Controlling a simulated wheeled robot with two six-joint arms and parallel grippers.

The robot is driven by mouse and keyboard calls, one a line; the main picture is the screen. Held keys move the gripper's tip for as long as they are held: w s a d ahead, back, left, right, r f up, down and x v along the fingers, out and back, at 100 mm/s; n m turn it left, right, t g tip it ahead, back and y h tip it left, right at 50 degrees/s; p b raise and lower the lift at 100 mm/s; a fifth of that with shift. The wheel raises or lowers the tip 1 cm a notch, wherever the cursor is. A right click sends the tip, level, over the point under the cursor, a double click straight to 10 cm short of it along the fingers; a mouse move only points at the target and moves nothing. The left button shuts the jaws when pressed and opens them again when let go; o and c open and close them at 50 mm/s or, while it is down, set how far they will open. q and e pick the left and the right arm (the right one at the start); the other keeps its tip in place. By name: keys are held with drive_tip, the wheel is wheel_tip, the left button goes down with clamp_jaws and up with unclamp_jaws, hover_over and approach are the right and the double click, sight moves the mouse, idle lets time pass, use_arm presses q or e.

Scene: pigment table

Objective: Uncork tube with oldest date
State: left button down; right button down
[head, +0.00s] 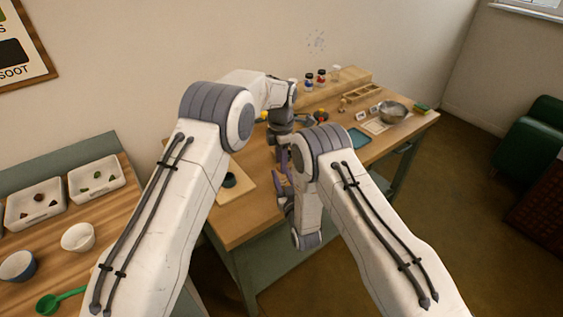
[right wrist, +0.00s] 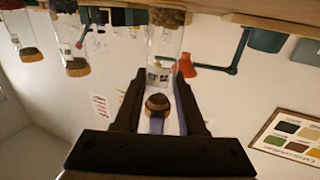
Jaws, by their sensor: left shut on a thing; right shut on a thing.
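In the right wrist view, which looks upside down, a brown cork (right wrist: 158,103) sits between the tips of my right gripper (right wrist: 160,90). Just beyond it is a clear glass tube (right wrist: 163,48) with a small label and dark contents. I cannot tell whether the cork is still seated in the tube, and the date is too small to read. In the head view my right gripper (head: 290,162) shows its purple fingers beside my left gripper (head: 283,140). The left gripper is closed, apparently on the tube, but its grip is largely hidden by my arms.
Corked tubes (right wrist: 77,67) show at the left of the right wrist view. Small jars (head: 321,76) stand on the back ledge. White trays (head: 35,203) stand on the left table.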

use_arm(q)
drive_tip(key=shift+r, duration=1.95)
use_arm(e)
drive_tip(key=shift+r, duration=0.1)
drive_tip(key=shift+c, duration=2)
unclamp_jaws()
